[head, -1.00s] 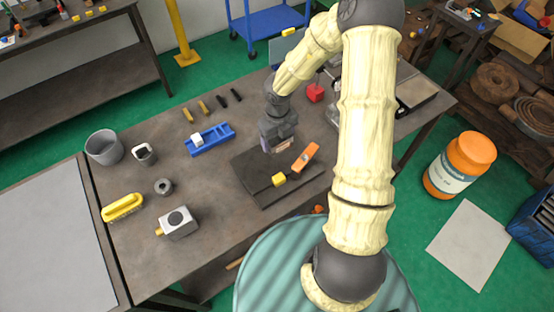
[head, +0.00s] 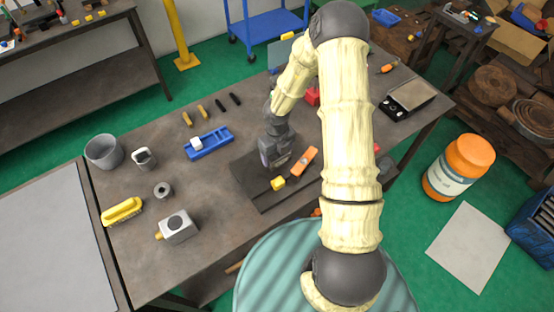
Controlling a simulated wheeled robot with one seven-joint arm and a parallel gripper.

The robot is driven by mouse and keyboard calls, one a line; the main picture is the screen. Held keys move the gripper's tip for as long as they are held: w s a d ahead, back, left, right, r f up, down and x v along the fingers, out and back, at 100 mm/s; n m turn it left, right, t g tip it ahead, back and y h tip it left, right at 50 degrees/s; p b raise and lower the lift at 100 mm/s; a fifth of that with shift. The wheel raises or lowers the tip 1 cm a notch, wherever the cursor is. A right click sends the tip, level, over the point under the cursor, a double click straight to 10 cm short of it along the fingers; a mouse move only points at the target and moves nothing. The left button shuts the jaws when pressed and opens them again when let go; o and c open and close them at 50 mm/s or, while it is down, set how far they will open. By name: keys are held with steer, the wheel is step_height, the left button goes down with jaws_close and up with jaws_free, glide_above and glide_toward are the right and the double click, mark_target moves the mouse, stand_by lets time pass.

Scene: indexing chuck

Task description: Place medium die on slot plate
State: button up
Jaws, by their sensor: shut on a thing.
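My gripper (head: 276,155) points down, low over the left part of a dark flat plate (head: 260,193) in the middle of the workbench. It is shut on a small piece, which I take for the medium die; the fingers hide most of it. I cannot tell whether the piece touches the plate. The dark plate seems to be the slot plate, though I cannot make out its slots. A yellow block (head: 278,184) and an orange bar-shaped piece (head: 304,160) are on the plate, just right of and in front of my gripper.
A blue tray (head: 214,148) with a white cube stands left of the plate. Grey cups (head: 104,152), a yellow brush (head: 122,211), a grey ring (head: 163,190) and a grey box (head: 179,229) occupy the left. The bench between is clear.

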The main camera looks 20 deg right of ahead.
mark_target(277, 159)
steer(key=shift+w+f, duration=0.1)
steer(key=shift+f, duration=1.8)
steer(key=o, duration=1.8)
steer(key=shift+f, duration=0.15)
step_height(277, 159, up, 12)
steer(key=shift+r, duration=0.2)
